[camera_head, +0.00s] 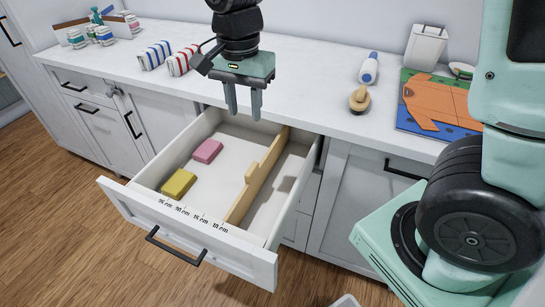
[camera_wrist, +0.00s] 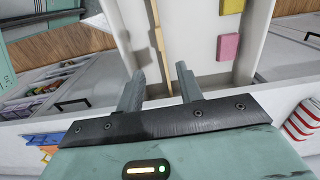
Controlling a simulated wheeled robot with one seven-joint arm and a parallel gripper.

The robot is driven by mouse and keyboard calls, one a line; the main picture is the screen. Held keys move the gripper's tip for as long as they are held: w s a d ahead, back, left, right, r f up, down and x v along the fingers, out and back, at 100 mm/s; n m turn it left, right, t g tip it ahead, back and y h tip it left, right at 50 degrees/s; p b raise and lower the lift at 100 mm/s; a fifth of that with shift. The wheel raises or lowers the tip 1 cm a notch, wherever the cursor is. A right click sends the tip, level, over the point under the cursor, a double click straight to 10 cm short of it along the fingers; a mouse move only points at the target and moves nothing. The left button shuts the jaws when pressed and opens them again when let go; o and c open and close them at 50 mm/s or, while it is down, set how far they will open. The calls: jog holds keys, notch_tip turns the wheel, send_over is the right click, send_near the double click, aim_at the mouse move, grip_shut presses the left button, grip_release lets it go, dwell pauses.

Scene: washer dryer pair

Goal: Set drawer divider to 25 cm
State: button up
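The drawer (camera_head: 190,232) is pulled open below the counter. Its front edge carries marks reading 25, 20, 15 and 10 cm from left to right. The wooden divider (camera_head: 262,172) stands upright inside, running front to back, with a raised tab near its middle. Its near end is close to the 10 cm mark. In the wrist view the divider (camera_wrist: 159,40) shows as a thin strip beyond the fingers. My gripper (camera_head: 244,112) is open and empty, above the back of the drawer and apart from the divider. Its two fingers also show in the wrist view (camera_wrist: 160,76).
A pink block (camera_head: 207,151) and a yellow block (camera_head: 178,184) lie in the drawer left of the divider. The strip right of the divider is empty.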

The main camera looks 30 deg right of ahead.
aim_at(252, 168)
jog(key=f, duration=1.7)
jog(key=shift+w+d+f, duration=0.1)
jog(key=shift+d+f, duration=0.15)
jog(key=shift+d, duration=0.05)
grip_shut()
